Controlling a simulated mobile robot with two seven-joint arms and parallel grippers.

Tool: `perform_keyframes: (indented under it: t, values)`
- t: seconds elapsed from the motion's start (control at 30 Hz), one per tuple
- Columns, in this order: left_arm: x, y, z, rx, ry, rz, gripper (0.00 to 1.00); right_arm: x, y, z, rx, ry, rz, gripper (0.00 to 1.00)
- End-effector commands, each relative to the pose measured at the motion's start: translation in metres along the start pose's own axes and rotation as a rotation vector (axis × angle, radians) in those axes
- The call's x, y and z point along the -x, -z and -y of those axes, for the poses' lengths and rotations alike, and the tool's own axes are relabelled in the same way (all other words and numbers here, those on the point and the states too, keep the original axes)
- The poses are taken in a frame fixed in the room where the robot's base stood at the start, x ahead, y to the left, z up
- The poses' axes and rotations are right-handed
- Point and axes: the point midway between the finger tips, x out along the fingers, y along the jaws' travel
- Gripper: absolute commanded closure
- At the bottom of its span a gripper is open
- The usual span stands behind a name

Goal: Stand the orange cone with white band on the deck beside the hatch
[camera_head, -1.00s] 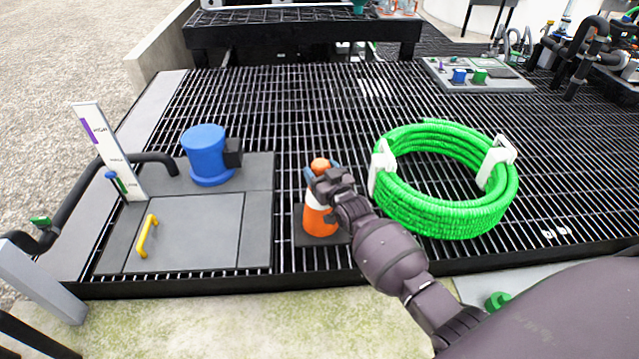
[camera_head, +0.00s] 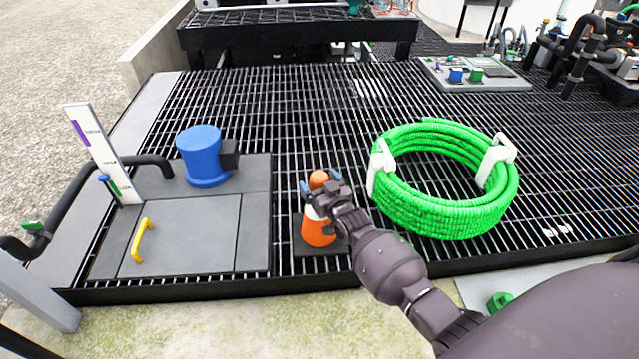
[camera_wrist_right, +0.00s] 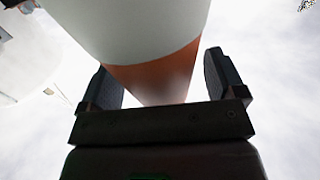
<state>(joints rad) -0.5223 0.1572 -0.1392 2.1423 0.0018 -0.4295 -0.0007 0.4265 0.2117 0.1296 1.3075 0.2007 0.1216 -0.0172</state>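The orange cone with a white band (camera_head: 318,234) stands upright, on a black square base, on the grated deck (camera_head: 330,100). It is just to the right of the grey hatch (camera_head: 190,235) with the yellow handle. My right gripper (camera_head: 321,182) is at the cone's upper part, with one blue fingertip on each side of it. In the right wrist view, the cone (camera_wrist_right: 155,75) lies between the two fingers, with a narrow gap to each, so the gripper looks open around it. Part of the white band is hidden behind the gripper. My left gripper is not in view.
A coiled green hose (camera_head: 440,215) with white brackets lies close to the right of my right wrist. A blue cylinder (camera_head: 202,160) stands at the back of the hatch panel. A white marked post (camera_head: 102,150) is at the left. Open grating lies behind the cone.

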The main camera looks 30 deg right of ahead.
Motion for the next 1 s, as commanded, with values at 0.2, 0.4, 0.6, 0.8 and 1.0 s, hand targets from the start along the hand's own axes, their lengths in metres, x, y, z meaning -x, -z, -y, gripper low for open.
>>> perform_keyframes:
  t: [0.2,0.4,0.6,0.8,1.0]
  values:
    - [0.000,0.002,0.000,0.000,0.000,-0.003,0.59,0.000,0.002,0.000,0.000,0.000,-0.001,0.11]
    - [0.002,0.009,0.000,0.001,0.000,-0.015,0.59,0.016,0.003,0.000,-0.001,-0.001,-0.001,0.11]
    - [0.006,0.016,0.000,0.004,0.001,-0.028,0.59,0.048,0.004,0.000,0.000,-0.001,-0.002,0.11]
    - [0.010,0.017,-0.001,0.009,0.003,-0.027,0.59,0.082,0.004,0.000,0.000,0.000,-0.002,0.11]
    - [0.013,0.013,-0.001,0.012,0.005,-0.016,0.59,0.108,0.003,0.000,-0.001,0.000,-0.001,0.11]
